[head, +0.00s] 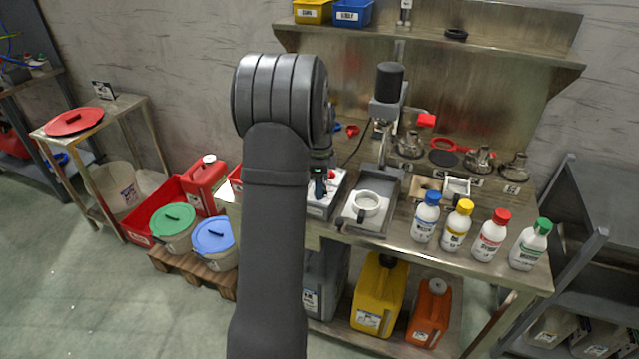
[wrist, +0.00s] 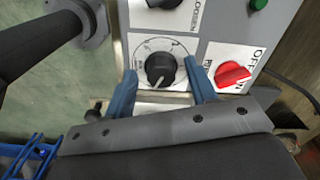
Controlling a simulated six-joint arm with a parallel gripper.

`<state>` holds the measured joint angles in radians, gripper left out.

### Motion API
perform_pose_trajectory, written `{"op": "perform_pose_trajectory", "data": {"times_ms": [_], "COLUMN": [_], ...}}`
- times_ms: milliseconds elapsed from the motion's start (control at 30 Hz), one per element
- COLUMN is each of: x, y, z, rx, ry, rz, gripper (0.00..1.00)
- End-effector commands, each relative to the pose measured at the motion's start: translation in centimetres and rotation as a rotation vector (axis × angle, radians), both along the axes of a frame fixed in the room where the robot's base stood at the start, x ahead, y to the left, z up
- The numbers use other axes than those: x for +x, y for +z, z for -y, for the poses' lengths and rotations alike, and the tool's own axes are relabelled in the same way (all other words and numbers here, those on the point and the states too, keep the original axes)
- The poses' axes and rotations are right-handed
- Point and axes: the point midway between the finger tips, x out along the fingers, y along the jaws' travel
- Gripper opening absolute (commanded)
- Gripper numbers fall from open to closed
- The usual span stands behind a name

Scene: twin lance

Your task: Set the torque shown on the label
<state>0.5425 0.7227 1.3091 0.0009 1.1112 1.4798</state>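A black dial knob (wrist: 160,68) sits on a white plate with scale marks around it, on the grey control box (wrist: 213,50) in the wrist view. Its exact setting is too small to read. My gripper (wrist: 161,72) is open, with one blue finger on each side of the knob and visible gaps to it. A second black knob (wrist: 163,3) is cut off at the top edge, beside a plate reading "LOOSEN". A red switch knob (wrist: 232,74) sits to the right on an OFF/ON plate. In the head view, the control box (head: 322,208) is partly hidden behind my arm. I cannot identify a torque label.
A bench fixture with a white ring (head: 366,203) stands right of the control box. Several bottles with coloured caps, such as the blue-capped one (head: 427,218), line the bench's front right. A green button (wrist: 259,4) is on the box. A shelf (head: 500,47) hangs above the bench.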

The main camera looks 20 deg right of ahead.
Motion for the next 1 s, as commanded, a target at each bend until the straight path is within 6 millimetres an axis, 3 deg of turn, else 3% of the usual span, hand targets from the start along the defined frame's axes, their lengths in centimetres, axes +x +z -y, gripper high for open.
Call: {"op": "perform_pose_trajectory", "data": {"times_ms": [233,367,800,1000], "x": [0.0,0.1,0.1,0.1], "y": [0.5,2.3,12.8,16.1], "z": [0.1,0.1,0.1,0.1], "rx": [-0.002,-0.004,-0.003,-0.002], "ry": [0.0,0.0,0.0,0.0], "rz": [0.002,0.005,0.004,0.002], "gripper": [0.52,0.52,0.52,0.52]}}
